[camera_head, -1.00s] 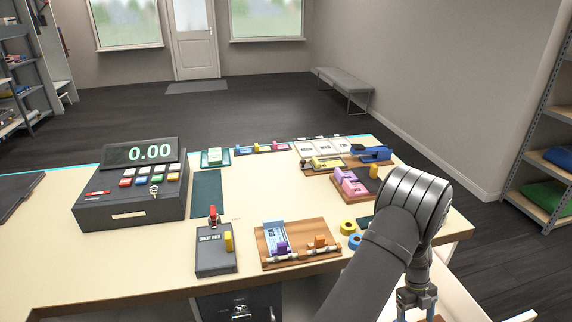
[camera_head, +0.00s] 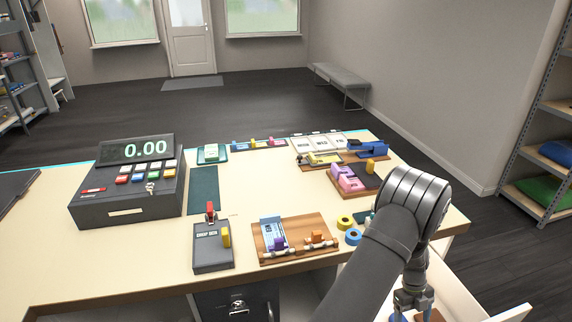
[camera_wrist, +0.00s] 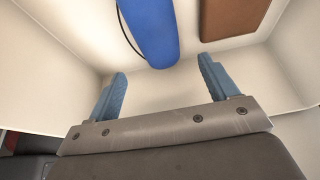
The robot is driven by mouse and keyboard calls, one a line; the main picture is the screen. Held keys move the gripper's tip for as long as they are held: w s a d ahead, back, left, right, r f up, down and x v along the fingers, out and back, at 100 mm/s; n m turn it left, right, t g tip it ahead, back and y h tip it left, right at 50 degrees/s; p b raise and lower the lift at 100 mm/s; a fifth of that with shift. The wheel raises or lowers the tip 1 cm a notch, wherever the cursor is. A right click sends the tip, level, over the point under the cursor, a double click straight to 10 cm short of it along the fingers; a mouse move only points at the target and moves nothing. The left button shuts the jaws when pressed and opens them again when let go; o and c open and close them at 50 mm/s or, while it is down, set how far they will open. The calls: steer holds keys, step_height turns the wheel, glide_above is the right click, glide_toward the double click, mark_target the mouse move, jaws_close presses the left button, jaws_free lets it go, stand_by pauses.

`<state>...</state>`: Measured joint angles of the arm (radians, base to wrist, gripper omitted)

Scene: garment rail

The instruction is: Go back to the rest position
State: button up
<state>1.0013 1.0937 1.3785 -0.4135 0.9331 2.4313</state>
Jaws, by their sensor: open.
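My gripper (camera_wrist: 160,92) is open, its two blue fingers apart with nothing between them in the wrist view. It points into a cream-walled open space, apparently the bin or drawer beside the counter. A blue item (camera_wrist: 148,30) and a brown item (camera_wrist: 232,14) lie beyond the fingertips. In the head view my arm reaches down past the counter's right front corner, and my gripper (camera_head: 412,308) is partly cut off by the bottom edge.
The counter (camera_head: 120,262) holds a cash register (camera_head: 128,190), a dark box with a red lever (camera_head: 212,250), a wooden board (camera_head: 294,240), tape rolls (camera_head: 346,221) and a blue stapler-like tool (camera_head: 368,147). A cream wall (camera_head: 490,308) stands right of my gripper. Shelves (camera_head: 545,190) stand farther right.

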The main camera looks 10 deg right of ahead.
steer(key=s+d+r+n+h, duration=0.1)
steer(key=d+r+n, duration=0.2)
steer(key=r, duration=0.4)
steer(key=d+r+n+h, duration=0.1)
steer(key=d+r+n, duration=0.15)
steer(key=r, duration=0.35)
steer(key=w+r+n+t+h, duration=0.1)
steer(key=w+r+n+t, duration=0.1)
steer(key=w+r+n, duration=0.5)
steer(key=w+r+n+t+h, duration=0.1)
steer(key=w+r+n+t, duration=0.2)
steer(key=w+r+n, duration=0.4)
steer(key=shift+d+r+h, duration=0.15)
steer(key=shift+r+h, duration=0.15)
steer(key=shift+r, duration=3.25)
steer(key=shift+o, duration=0.4)
steer(key=o, duration=0.4)
